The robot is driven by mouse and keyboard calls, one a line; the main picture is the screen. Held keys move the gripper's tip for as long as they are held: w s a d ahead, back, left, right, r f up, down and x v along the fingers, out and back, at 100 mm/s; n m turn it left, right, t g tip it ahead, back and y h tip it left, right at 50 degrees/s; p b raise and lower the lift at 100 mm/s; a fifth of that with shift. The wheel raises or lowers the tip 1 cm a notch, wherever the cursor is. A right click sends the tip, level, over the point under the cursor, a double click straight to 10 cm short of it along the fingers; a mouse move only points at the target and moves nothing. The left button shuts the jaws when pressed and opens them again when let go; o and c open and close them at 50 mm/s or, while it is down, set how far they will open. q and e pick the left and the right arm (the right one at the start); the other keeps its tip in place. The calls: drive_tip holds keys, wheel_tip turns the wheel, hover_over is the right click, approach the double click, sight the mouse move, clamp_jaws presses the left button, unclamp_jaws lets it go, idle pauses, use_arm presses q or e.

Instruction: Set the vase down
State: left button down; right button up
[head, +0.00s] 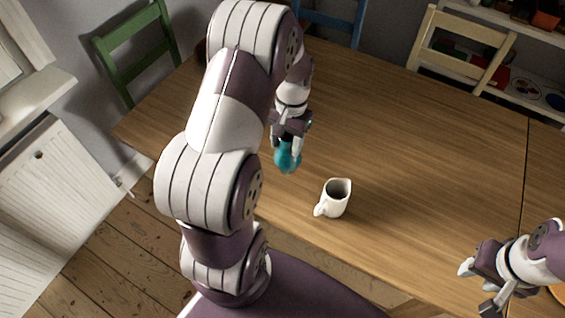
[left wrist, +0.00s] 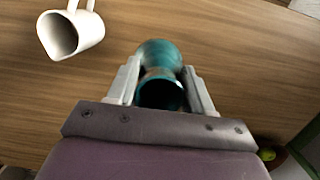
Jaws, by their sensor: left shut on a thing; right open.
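The teal vase (head: 287,157) is held by my left gripper (head: 286,147) over the wooden table (head: 410,150), left of the white pitcher. In the left wrist view the vase (left wrist: 158,58) sits between the two fingers of the left gripper (left wrist: 162,88), with its dark opening facing the camera. I cannot tell whether its base touches the table. My right gripper (head: 482,285) is open and empty at the lower right, near the table's front edge.
A white pitcher (head: 334,198) stands near the table's front edge, close to the vase; it also shows in the left wrist view (left wrist: 72,32). Green (head: 137,45), blue (head: 330,22) and cream (head: 463,48) chairs stand around the table. The table's middle is clear.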

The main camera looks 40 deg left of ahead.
sight(281, 158)
use_arm(q)
drive_tip(key=shift+s+a+f, duration=0.2)
drive_tip(key=shift+s+f, duration=0.35)
drive_tip(key=shift+f, duration=0.15)
drive_tip(key=f, duration=0.3)
drive_tip(key=shift+s+f, duration=0.3)
drive_tip(key=shift+s, duration=0.05)
drive_tip(key=shift+w+f, duration=0.2)
drive_tip(key=shift+c, duration=2.3)
unclamp_jaws()
drive_tip(key=r, duration=0.4)
drive_tip(key=w+r, duration=0.1)
drive_tip(key=r, duration=0.6)
drive_tip(key=shift+w+r, duration=0.35)
drive_tip(key=s+d+r+m+t, duration=0.1)
drive_tip(key=s+d+t, duration=0.2)
drive_tip(key=s+d, duration=0.4)
drive_tip(key=d, duration=0.5)
drive_tip(key=shift+s, duration=0.4)
